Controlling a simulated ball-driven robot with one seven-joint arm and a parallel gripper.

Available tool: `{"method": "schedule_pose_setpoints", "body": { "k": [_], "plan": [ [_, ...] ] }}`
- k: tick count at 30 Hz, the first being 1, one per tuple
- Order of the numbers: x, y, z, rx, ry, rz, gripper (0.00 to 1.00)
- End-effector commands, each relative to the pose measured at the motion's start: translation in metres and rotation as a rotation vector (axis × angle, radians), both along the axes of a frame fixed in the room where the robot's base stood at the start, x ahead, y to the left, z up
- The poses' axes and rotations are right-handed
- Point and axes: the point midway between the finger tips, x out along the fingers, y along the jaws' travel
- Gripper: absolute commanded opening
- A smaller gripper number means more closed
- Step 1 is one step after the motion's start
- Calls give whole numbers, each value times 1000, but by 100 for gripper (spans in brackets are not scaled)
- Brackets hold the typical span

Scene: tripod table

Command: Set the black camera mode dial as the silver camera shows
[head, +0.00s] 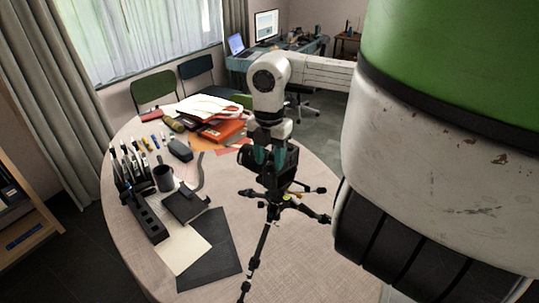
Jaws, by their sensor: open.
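A black camera (246,157) sits on a black tripod (264,238) by the right part of the round table. My gripper (269,163) is directly over the camera, pointing down. Its two teal fingers are apart and come down in front of the camera body, hiding part of it. I cannot tell whether they touch it. The mode dial is not discernible; it is hidden or too small. I cannot make out a silver camera in this view.
The round table (150,262) holds a black pen organizer (150,222), a dark cup (163,178), dark sheets, and a pile of folders and papers (215,130). Chairs stand behind it. A desk with screens (266,26) is at the back. My large green and white arm link blocks the right side.

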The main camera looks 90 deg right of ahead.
Motion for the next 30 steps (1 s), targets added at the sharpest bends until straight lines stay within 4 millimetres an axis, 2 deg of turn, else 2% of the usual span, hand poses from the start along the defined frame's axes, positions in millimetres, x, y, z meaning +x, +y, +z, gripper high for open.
{"method": "schedule_pose_setpoints", "body": {
  "k": [4,18,25,30],
  "plan": [
    [0,0,0,0,0,0,43],
    [0,0,0,1,0,0,0],
    [0,0,-2,0,0,12,0],
    [0,-1,-6,-1,1,98,0]
  ]
}}
